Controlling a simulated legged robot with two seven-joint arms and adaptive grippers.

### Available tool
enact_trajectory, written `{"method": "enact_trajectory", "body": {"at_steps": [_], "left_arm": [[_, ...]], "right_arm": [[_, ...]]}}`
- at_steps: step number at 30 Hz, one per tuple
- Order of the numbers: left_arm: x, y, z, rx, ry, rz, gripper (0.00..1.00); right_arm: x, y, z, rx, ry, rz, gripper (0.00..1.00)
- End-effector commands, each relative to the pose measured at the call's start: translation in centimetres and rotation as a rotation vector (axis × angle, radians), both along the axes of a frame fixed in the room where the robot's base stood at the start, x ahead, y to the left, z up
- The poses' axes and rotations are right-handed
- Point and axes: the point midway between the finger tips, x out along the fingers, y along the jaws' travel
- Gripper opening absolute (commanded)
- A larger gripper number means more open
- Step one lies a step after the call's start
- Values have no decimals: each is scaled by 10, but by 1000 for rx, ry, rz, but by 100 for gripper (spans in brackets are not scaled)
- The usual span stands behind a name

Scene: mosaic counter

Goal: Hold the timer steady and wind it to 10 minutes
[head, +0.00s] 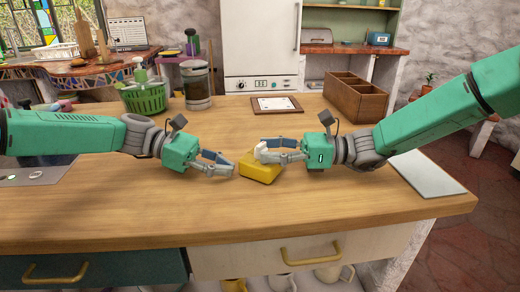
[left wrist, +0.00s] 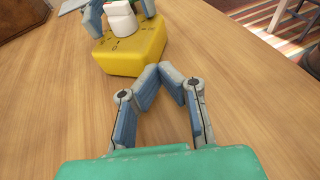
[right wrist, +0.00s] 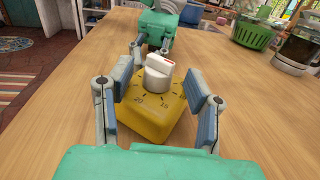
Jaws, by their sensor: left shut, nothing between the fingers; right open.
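The timer is a yellow block (head: 259,168) with a white knob (head: 261,150) on top, standing on the wooden counter. In the right wrist view the timer (right wrist: 150,118) shows dial marks, with 20 and 15 legible, around the white knob (right wrist: 158,75). My right gripper (head: 262,150) is open, its fingers on either side of the knob above the body; contact is not clear. My left gripper (head: 233,166) is shut and empty, just left of the timer. In the left wrist view its fingertips (left wrist: 160,72) meet close in front of the timer's yellow side (left wrist: 130,50).
A grey board (head: 427,174) lies at the right edge. The front counter is clear.

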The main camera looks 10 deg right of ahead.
Motion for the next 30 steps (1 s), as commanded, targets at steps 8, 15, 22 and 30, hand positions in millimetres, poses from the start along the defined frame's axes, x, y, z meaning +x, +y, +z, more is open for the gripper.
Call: {"method": "enact_trajectory", "body": {"at_steps": [8, 15, 22, 30], "left_arm": [[0, 0, 0, 0, 0, 0, 0], [0, 0, 0, 0, 0, 0, 0], [0, 0, 0, 0, 0, 0, 0], [0, 0, 0, 0, 0, 0, 0]], "right_arm": [[3, 20, 0, 1, 0, 0, 45], [3, 20, 0, 1, 0, 0, 45], [3, 20, 0, 1, 1, 0, 0], [3, 19, -1, 2, 1, 33, 0]]}}
